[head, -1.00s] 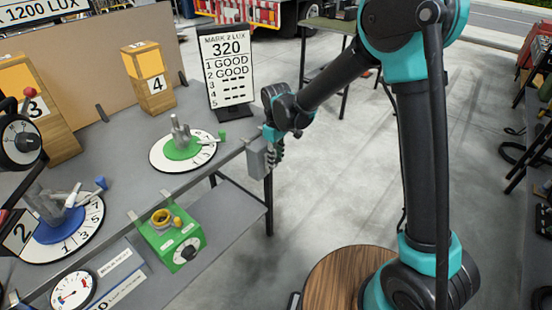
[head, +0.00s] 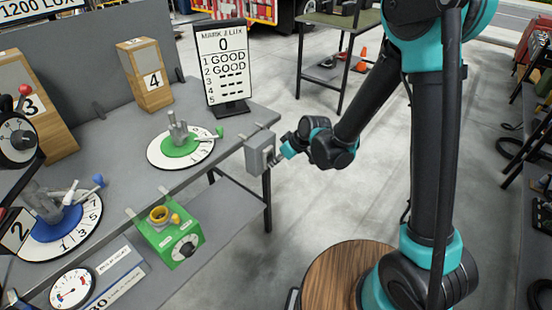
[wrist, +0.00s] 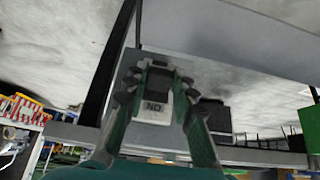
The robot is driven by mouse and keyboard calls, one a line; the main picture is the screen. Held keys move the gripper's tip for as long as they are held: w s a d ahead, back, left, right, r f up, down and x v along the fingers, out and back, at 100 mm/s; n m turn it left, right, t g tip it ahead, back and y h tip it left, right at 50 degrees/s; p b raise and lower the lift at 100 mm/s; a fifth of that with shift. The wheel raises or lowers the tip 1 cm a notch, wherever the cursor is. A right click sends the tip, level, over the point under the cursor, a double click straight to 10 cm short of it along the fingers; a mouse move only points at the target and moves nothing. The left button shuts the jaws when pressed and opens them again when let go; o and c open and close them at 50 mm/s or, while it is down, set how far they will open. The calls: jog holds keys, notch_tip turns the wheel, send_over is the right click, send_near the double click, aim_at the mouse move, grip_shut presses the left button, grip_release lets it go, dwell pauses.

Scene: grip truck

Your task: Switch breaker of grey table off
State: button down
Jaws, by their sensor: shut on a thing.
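The breaker is a grey box (head: 260,152) on the right end of the grey table (head: 130,190). My gripper (head: 283,156) is at the right side of the box in the head view. In the wrist view my gripper (wrist: 157,78) has its two fingers on either side of a dark lever (wrist: 158,82) and is shut on it. A pale plate with upside-down "ON" lettering (wrist: 154,107) shows just by the lever. The lever is hidden in the head view.
A score board (head: 224,65) reading 0 stands at the table's back right. A green-and-white dial (head: 180,152) and a green box (head: 168,235) lie left of the breaker. A wooden round top (head: 345,275) is at the front.

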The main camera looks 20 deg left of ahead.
jog(key=shift+f+t+y, duration=0.3)
jog(key=shift+y, duration=0.5)
jog(key=c, duration=1.2)
grip_release()
jog(key=shift+d, duration=0.1)
jog(key=shift+v, duration=6)
